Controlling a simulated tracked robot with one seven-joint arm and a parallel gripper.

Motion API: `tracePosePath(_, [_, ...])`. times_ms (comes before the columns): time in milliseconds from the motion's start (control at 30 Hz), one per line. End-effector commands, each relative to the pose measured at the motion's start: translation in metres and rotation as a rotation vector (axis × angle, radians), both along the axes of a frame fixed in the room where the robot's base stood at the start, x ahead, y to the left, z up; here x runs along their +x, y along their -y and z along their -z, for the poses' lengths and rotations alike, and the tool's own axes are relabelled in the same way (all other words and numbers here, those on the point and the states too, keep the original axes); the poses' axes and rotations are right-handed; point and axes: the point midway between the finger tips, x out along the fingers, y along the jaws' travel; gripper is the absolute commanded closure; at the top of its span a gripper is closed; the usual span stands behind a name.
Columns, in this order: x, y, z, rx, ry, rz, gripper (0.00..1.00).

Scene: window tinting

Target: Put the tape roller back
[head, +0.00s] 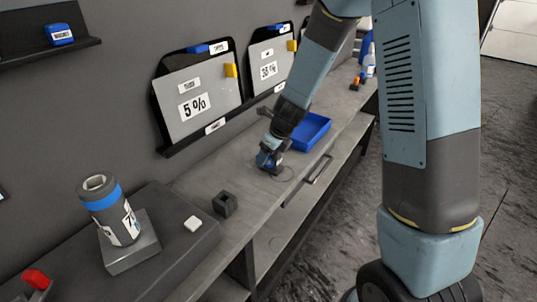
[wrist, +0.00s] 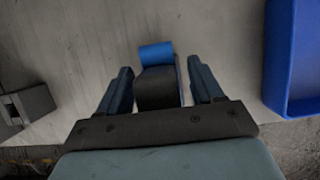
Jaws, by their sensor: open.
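A small blue and black piece, which looks like the tape roller (wrist: 157,52), lies on the grey bench (wrist: 215,35) in the wrist view. My gripper (wrist: 158,68) is open, with one finger on each side of the piece and a visible gap at the right finger. In the head view my gripper (head: 270,163) is low over the bench in front of the wall panels. A bit of blue shows at its tips there, but the piece is mostly hidden by the gripper.
A blue tray (head: 312,130) stands just right of my gripper and also shows in the wrist view (wrist: 272,60). A black block (head: 225,204) is to the left. A labelled canister (head: 112,215) stands tilted on a grey block. The "5 %" panel (head: 200,97) is on the wall.

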Motion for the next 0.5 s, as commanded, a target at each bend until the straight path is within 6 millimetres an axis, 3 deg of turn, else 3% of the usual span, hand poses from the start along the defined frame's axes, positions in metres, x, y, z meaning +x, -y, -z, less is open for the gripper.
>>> tracePosePath(233, [-0.002,0.002,-0.008,0.0,0.0,-0.001,0.34])
tracePosePath(500, [-0.01,0.013,-0.044,0.001,0.004,-0.001,0.34])
